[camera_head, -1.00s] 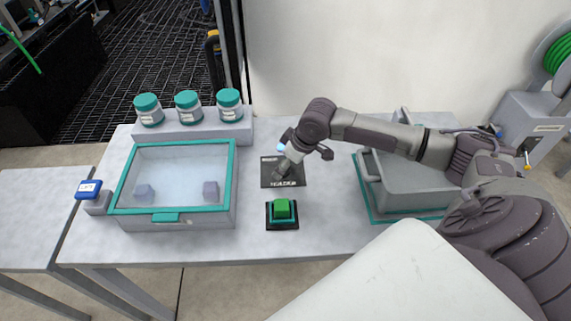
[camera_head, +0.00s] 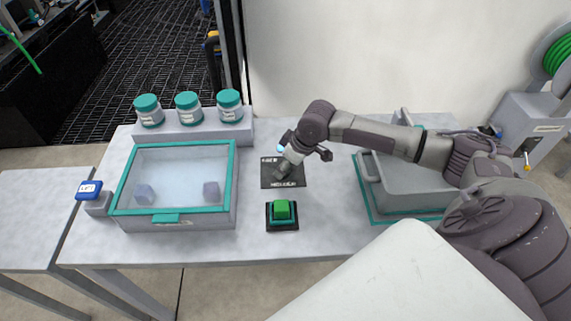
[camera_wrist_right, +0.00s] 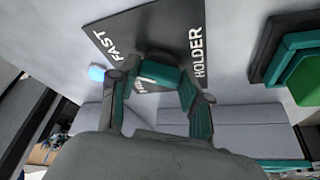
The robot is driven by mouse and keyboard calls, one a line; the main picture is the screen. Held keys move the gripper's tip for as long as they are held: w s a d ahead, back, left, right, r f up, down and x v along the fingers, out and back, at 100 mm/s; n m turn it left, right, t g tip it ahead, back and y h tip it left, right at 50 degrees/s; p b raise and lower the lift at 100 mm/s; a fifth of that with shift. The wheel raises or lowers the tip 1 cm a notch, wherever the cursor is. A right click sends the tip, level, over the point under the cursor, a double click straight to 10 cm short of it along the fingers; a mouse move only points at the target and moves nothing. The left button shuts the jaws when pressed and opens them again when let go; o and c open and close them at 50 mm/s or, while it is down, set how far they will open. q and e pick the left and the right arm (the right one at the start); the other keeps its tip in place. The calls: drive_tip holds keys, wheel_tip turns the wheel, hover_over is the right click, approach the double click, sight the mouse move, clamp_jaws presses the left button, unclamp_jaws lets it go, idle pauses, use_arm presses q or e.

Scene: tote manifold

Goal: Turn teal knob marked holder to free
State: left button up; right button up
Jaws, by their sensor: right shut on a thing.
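The teal knob (camera_wrist_right: 158,78) sits on a black plate in the right wrist view, between the two fingers of my right gripper (camera_wrist_right: 157,90). The fingers are shut on it from both sides. The black plate (camera_head: 296,166) lies on the table in the head view and also shows in the right wrist view (camera_wrist_right: 155,25). It carries the white words FAST and HOLDER; another word by the knob is partly hidden. In the head view my right gripper (camera_head: 283,167) covers the knob. My left gripper is in neither view.
A green button (camera_head: 282,209) on a dark base stands just in front of the plate. A teal-rimmed clear-lidded box (camera_head: 233,185) is to the left, with several teal-lidded jars (camera_head: 188,108) behind. A grey tote (camera_head: 412,203) stands right. A small light-blue dome (camera_wrist_right: 96,73) is by FAST.

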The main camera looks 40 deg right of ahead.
drive_tip(key=shift+d+r+n+g+p, duration=0.1)
drive_tip(key=shift+r+n+g+p, duration=0.15)
drive_tip(key=shift+n+p, duration=0.5)
drive_tip(key=shift+w+f+n+y+p, duration=0.1)
drive_tip(key=shift+n+y+p, duration=0.35)
drive_tip(key=shift+n, duration=0.3)
drive_tip(key=n+g+y, duration=0.1)
drive_tip(key=n, duration=0.1)
drive_tip(key=shift+w+d+f+n, duration=0.1)
drive_tip(key=shift+n, duration=0.3)
drive_tip(key=n, duration=0.1)
drive_tip(key=n+g, duration=0.1)
drive_tip(key=n, duration=0.1)
drive_tip(key=shift+w+f+n+y+b, duration=0.1)
drive_tip(key=shift+w+n+y+b, duration=0.05)
drive_tip(key=shift+n+y+b, duration=0.15)
drive_tip(key=shift+w+d+n+g+b, duration=0.15)
drive_tip(key=shift+n+g+b, duration=0.75)
drive_tip(key=shift+n, duration=1.2)
drive_tip(key=o, duration=1.2)
drive_tip(key=shift+c, duration=0.2)
